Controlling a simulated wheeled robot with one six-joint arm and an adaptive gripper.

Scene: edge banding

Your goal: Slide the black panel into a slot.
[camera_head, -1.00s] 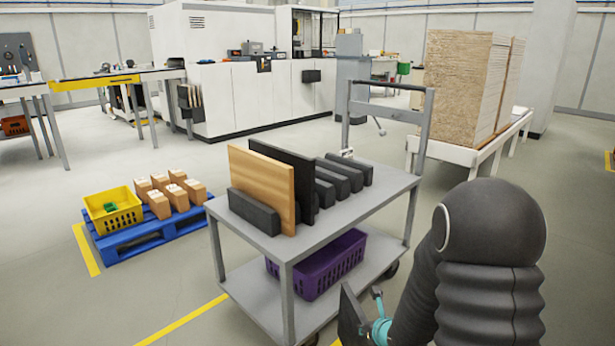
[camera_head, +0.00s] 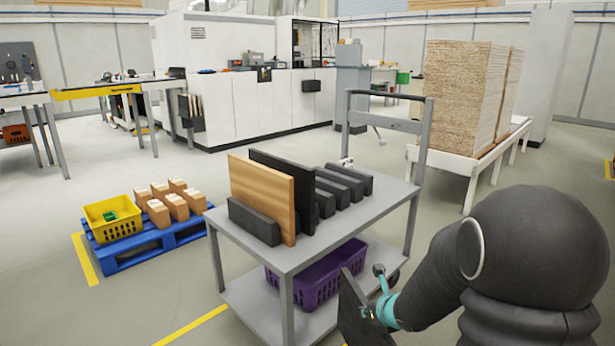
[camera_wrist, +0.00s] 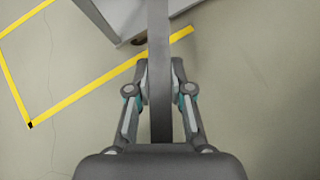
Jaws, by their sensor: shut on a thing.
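My gripper (camera_head: 376,302) is shut on a black panel (camera_head: 352,312), low in front of the grey cart's right side. The wrist view shows this panel (camera_wrist: 158,45) edge-on between the two fingers (camera_wrist: 160,88). The panel's lower part is cut off in the head view. On the cart top, a row of black blocks (camera_head: 340,188) has gaps between them that form slots. A wood-coloured panel (camera_head: 262,195) and another black panel (camera_head: 300,172) stand upright between blocks at the row's left. The gaps to the right of them hold no panel.
The grey cart (camera_head: 265,262) has a purple crate (camera_head: 318,280) on its lower shelf and a raised handle (camera_head: 392,122) at its far end. A blue pallet (camera_head: 150,248) stands to the left. A stack of boards (camera_head: 462,95) stands behind right.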

